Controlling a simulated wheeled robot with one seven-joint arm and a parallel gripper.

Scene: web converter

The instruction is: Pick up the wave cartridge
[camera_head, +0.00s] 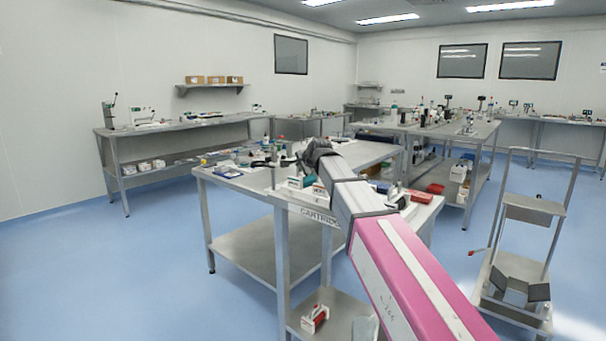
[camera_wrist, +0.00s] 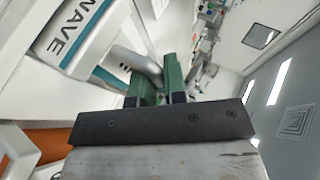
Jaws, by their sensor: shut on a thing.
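A wave cartridge (camera_wrist: 80,35), a white block with a teal band and a "WAVE" label, fills the upper left of the wrist view. A grey rounded bar (camera_wrist: 133,62) runs from it to my gripper (camera_wrist: 157,82). My green fingers are close together at the end of this bar and shut on it; it looks like the cartridge's handle.
A red-and-white cartridge (camera_head: 315,318) lies on the lower shelf. A cart (camera_head: 520,265) stands at right; floor at left is clear.

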